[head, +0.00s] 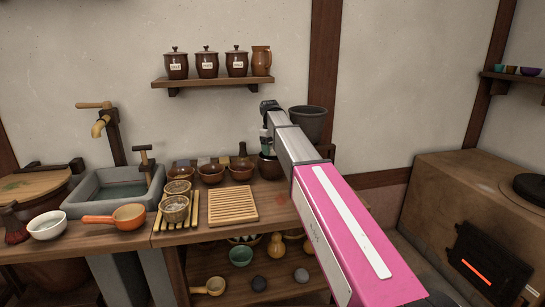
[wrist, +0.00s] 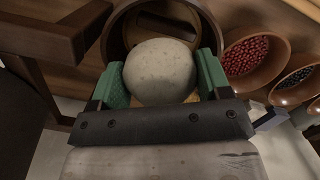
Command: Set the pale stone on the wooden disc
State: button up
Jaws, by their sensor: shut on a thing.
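The pale stone (wrist: 160,72) is a rounded, speckled grey-white lump in the wrist view. My gripper (wrist: 161,80) is shut on it, with one green pad against each side. The stone is over the mouth of a round brown pot (wrist: 111,36). Inside the pot, beyond the stone, part of what looks like the wooden disc (wrist: 170,27) shows, with a darker bar across it. The stone hides much of the disc, and I cannot tell whether they touch. In the head view my gripper (head: 266,148) is at the brown pot (head: 269,167), and the stone is hidden.
Bowls of red beans (wrist: 247,54) and dark beans (wrist: 295,79) stand right of the pot in the wrist view. In the head view, a slatted board (head: 232,205) lies on the counter, and a grey bucket-like vessel (head: 311,122) shows behind my arm. Lidded jars (head: 207,65) stand on the wall shelf.

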aim_at(272, 144)
jog(key=shift+f, duration=1.65)
jog(key=shift+f, duration=0.15)
jog(key=o, duration=0.9)
jog(key=shift+c, duration=0.2)
jog(key=shift+w+a+r, duration=0.1)
jog(key=shift+r, duration=1.2)
jog(key=shift+w+a+r, duration=0.1)
jog(key=shift+w+r, duration=0.05)
jog(key=shift+r, duration=1.15)
jog(key=shift+w+a+r, duration=0.1)
jog(key=shift+r, duration=1.2)
